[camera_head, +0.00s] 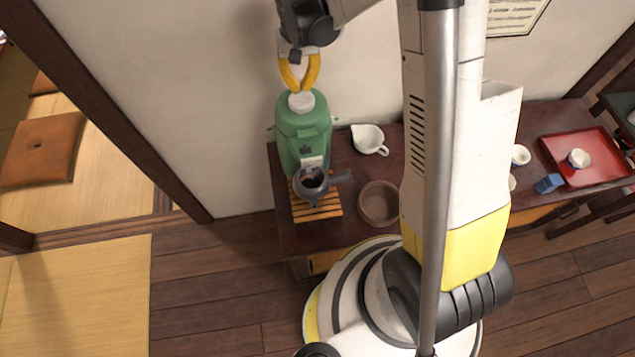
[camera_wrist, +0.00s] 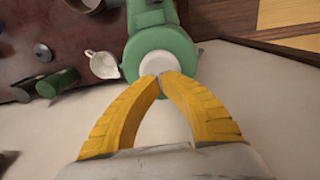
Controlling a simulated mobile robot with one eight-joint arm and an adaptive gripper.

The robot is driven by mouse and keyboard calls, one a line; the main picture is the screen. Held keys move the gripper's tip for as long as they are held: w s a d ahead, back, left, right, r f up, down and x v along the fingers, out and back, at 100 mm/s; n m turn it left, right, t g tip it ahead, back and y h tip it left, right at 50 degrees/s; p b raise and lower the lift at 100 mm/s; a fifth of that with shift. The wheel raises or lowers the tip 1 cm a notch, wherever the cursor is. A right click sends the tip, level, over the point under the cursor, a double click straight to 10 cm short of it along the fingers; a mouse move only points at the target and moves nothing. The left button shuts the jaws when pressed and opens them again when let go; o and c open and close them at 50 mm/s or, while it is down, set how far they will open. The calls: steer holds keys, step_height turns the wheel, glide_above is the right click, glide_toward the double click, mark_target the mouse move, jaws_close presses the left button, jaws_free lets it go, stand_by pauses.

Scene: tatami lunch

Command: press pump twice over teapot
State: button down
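The pump is a green dispenser (camera_head: 303,130) standing at the left end of the dark table, with a round white button (camera_head: 301,102) on top. Its green top (camera_wrist: 163,43) and white button (camera_wrist: 158,62) also show in the wrist view. The dark grey teapot (camera_head: 313,190) is open, with a side handle pointing right, and sits below the dispenser's front on a slatted wooden stand (camera_head: 317,211). My gripper (camera_head: 299,88) points down over the button, its yellow fingertips together and empty. The fingertips (camera_wrist: 162,77) overlap the button's edge in the wrist view; I cannot tell whether they touch it.
A white spouted pitcher (camera_head: 368,139) and a brown bowl (camera_head: 379,204) stand right of the dispenser. A red tray (camera_head: 585,172) with a cup and a blue block (camera_head: 549,183) lie farther right. The wall (camera_head: 225,90) is close behind the dispenser.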

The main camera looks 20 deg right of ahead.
mark_target(301, 98)
steer(key=shift+f, duration=0.1)
steer(key=shift+f+b, duration=2.35)
steer(key=shift+f, duration=0.25)
steer(key=shift+r, duration=0.2)
steer(key=shift+r+p, duration=1.75)
steer(key=shift+r, duration=0.8)
step_height(301, 98, up, 6)
steer(key=p, duration=0.3)
